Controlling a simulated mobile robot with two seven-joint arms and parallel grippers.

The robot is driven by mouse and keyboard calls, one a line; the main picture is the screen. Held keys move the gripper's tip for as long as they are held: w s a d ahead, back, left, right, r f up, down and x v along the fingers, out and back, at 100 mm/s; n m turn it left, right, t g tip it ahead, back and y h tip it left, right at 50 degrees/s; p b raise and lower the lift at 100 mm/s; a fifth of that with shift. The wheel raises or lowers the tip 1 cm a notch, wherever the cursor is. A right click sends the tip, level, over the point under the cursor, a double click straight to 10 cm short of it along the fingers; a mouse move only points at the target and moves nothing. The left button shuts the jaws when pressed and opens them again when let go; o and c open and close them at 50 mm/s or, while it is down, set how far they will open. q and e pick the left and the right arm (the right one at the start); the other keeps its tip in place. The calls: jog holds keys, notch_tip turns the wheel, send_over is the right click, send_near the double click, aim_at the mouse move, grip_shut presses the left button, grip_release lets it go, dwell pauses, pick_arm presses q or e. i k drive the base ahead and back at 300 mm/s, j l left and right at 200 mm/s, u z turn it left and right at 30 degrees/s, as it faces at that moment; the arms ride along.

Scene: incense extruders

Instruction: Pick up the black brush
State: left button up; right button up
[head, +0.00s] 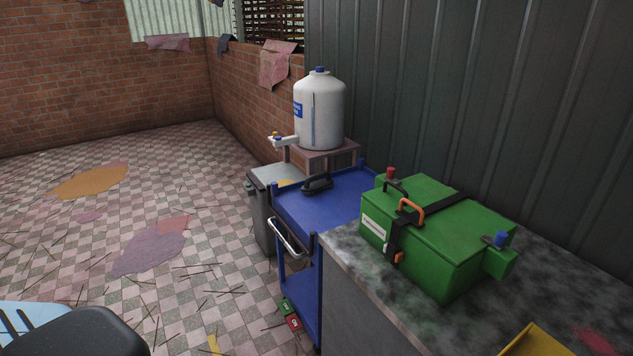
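In the head view a black brush (317,184) lies on the top of a blue cart (345,201), near its far left part. It looks like a dark body with a raised handle; its bristles cannot be made out. Nothing holds it. Neither of my grippers is in view.
A green box (436,222) with an orange handle stands on a stained counter (354,273) at the right. A white water tank (320,112) rests on a stand behind the cart. A grey bin (262,218) adjoins the cart. The tiled floor (190,215) at left has stains and scattered sticks.

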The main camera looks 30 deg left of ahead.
aim_at(309, 186)
jog(key=j+z, duration=0.15)
jog(key=j, duration=0.3)
jog(key=i+j+z, duration=0.15)
jog(key=j, duration=0.35)
jog(key=i+j+z, duration=0.15)
jog(key=j+z, duration=0.3)
jog(key=j, duration=0.95)
jog(key=k+j+z, duration=0.1)
jog(key=j+z, duration=0.3)
jog(key=j, duration=0.95)
jog(key=j+z, duration=0.35)
jog(key=j, duration=1.35)
jog(key=k, duration=0.05)
